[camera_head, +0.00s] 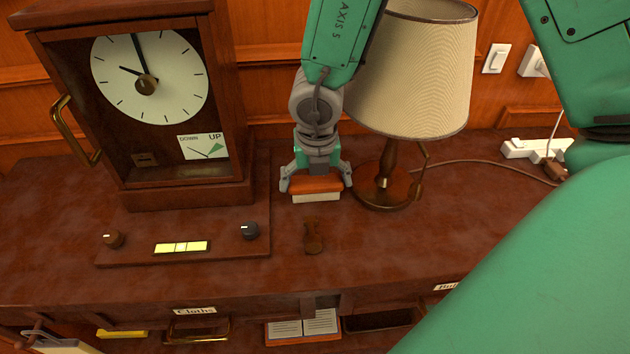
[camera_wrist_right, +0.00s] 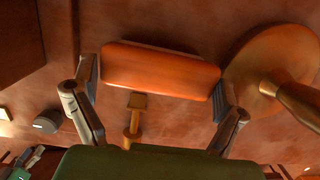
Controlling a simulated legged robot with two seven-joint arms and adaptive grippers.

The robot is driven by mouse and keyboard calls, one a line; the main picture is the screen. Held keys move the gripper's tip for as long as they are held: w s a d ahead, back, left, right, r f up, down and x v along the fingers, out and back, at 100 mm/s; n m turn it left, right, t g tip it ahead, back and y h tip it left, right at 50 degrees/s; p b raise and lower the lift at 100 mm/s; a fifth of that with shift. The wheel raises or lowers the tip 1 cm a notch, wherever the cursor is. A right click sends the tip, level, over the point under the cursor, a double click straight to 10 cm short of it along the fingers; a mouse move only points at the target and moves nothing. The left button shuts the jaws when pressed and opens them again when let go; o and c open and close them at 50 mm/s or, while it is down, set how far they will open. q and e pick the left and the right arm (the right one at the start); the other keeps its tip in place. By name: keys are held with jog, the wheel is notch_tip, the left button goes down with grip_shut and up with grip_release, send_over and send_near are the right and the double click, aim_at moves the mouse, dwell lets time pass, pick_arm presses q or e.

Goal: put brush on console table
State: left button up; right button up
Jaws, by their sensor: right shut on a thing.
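The brush (camera_head: 315,187) has an orange-brown wooden back and pale bristles below. My right gripper (camera_head: 316,183) is shut on it, one finger at each end. In the right wrist view the brush's orange back (camera_wrist_right: 160,70) spans between the two fingers (camera_wrist_right: 157,98). The console table (camera_head: 400,240) has a dark reddish-brown top; the brush is over it, between the clock and the lamp. I cannot tell whether the bristles touch the top. My left gripper is not in view.
A wooden clock (camera_head: 190,190) with a knobbed base stands left. A lamp (camera_head: 415,70) stands close right of the gripper. A small brown wooden piece (camera_head: 313,238) lies in front.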

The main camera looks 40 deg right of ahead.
aim_at(318, 185)
jog(key=shift+d, duration=0.1)
jog(key=shift+d+f, duration=0.1)
jog(key=o, duration=0.7)
jog(key=shift+d, duration=0.1)
jog(key=shift+r, duration=0.4)
jog(key=r, duration=0.2)
jog(key=r+p, duration=0.1)
jog(key=r, duration=0.1)
jog(key=s+r+p, duration=0.1)
jog(key=r, duration=0.1)
jog(key=shift+a+r, duration=0.4)
